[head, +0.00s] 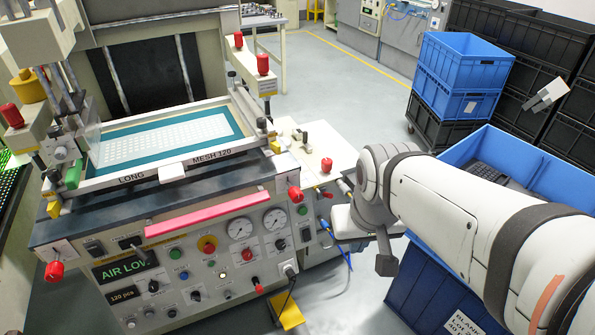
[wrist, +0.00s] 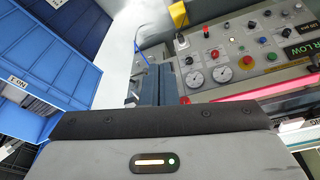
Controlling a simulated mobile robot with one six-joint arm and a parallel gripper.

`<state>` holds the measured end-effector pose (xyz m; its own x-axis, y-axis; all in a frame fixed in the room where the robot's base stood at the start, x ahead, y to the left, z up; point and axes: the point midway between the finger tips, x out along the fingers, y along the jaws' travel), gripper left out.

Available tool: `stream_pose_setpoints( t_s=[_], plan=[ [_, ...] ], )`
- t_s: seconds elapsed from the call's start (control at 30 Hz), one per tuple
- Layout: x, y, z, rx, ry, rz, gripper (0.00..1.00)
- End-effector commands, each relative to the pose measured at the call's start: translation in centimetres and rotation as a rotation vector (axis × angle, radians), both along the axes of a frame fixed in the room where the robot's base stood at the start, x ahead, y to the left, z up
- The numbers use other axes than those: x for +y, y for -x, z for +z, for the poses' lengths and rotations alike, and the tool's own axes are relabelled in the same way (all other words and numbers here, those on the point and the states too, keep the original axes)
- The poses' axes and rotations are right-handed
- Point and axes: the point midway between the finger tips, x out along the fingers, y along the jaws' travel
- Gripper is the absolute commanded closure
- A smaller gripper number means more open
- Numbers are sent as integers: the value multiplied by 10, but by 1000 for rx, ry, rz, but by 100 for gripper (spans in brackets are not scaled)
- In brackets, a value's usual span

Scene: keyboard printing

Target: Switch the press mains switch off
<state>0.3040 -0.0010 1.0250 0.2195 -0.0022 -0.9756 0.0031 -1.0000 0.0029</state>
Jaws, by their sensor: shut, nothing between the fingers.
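The press (head: 170,212) fills the left half of the head view, with a sloping control panel along its front. The panel carries a lit display (head: 124,267) that begins "AIR", two round gauges (head: 257,225), coloured buttons, black knobs and a red-handled switch (head: 256,284). Two black switches (head: 112,245) sit at its upper left. The labels are too small to tell which one is the mains switch. My gripper (wrist: 158,70) is shut and empty beside the panel's gauge end in the wrist view, touching no control that I can see.
Blue crates (head: 462,75) and black crates stand at the right. A large blue bin (head: 430,285) lies under my arm. A yellow pedal (head: 287,312) and its cable are on the floor before the press. Red-topped posts (head: 263,65) rise from the press.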

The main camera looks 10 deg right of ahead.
Motion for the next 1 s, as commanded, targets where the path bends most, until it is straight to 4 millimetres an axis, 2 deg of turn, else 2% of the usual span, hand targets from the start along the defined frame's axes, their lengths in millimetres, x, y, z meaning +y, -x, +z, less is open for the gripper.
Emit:
stream_pose_setpoints(
  t_s=[0.2, 0.27, 0.37, 0.57, 0.7, 0.9, 1.0],
  plan=[
    [-1, -3, -5, -4, 1, -13, 100],
    [-4, -11, -16, -18, 4, -40, 100],
    [-9, -36, -49, -70, 11, -125, 100],
    [-39, -117, -150, -273, -38, -404, 100],
    [-51, -170, -224, -415, -163, -572, 100],
    [-53, -226, -331, -544, -468, -776, 100],
    [-47, -242, -376, -554, -649, -857, 100]
  ],
)
